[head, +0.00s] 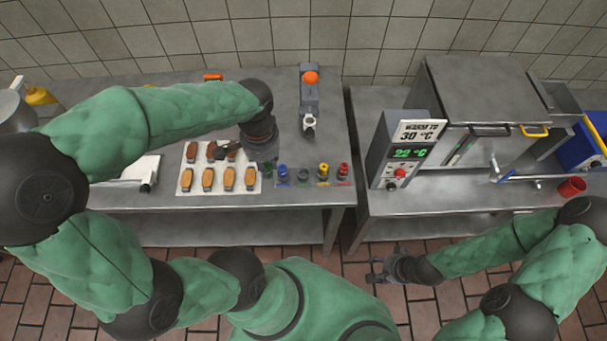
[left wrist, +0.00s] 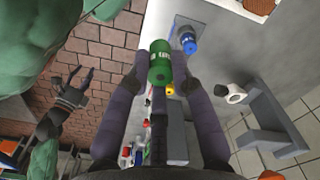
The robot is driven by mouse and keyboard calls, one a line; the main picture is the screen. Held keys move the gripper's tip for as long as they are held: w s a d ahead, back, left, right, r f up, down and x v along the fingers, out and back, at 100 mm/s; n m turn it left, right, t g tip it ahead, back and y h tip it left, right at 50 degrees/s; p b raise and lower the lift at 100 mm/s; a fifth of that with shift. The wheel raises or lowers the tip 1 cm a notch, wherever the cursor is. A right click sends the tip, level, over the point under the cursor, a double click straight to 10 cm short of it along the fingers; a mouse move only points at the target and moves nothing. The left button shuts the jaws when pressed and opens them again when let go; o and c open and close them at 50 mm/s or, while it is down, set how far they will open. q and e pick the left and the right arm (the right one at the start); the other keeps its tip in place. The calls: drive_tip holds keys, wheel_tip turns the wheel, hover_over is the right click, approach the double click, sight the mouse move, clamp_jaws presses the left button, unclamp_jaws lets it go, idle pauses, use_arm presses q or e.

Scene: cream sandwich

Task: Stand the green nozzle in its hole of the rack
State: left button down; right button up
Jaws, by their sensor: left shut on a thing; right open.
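The green nozzle (left wrist: 160,62) is between the fingertips of my left gripper (left wrist: 165,76), which is shut on it. In the head view the nozzle shows small and dark (head: 268,168) below my left wrist, just left of the rack (head: 311,183). The rack holds a blue nozzle (head: 283,171), a yellow nozzle (head: 323,170) and a red nozzle (head: 343,170). A grey spot without a nozzle (head: 303,175) lies between blue and yellow. In the left wrist view the blue nozzle (left wrist: 188,42) is close beside the green one. My right gripper (head: 376,269) is open and empty over the floor.
A white tray (head: 219,189) with several biscuits lies left of the rack. A grey device with an orange knob (head: 310,78) stands behind the rack. On the right table are a warmer with a display (head: 408,152) and a red cup (head: 572,187).

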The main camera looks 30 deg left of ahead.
use_arm(q)
drive_tip(key=shift+w+d+f+b, duration=0.7)
drive_tip(key=shift+w+f, duration=1.1)
drive_tip(key=shift+f, duration=0.35)
drive_tip(key=shift+w+d+f+b, duration=0.55)
drive_tip(key=shift+w+d+f, duration=0.2)
drive_tip(key=shift+w+f, duration=1.25)
drive_tip(key=shift+w+d+f+b, duration=0.7)
drive_tip(key=shift+w+f, duration=0.85)
drive_tip(key=shift+f, duration=0.8)
drive_tip(key=shift+f, duration=0.2)
drive_tip(key=c, duration=1.1)
unclamp_jaws()
drive_tip(key=shift+r, duration=0.1)
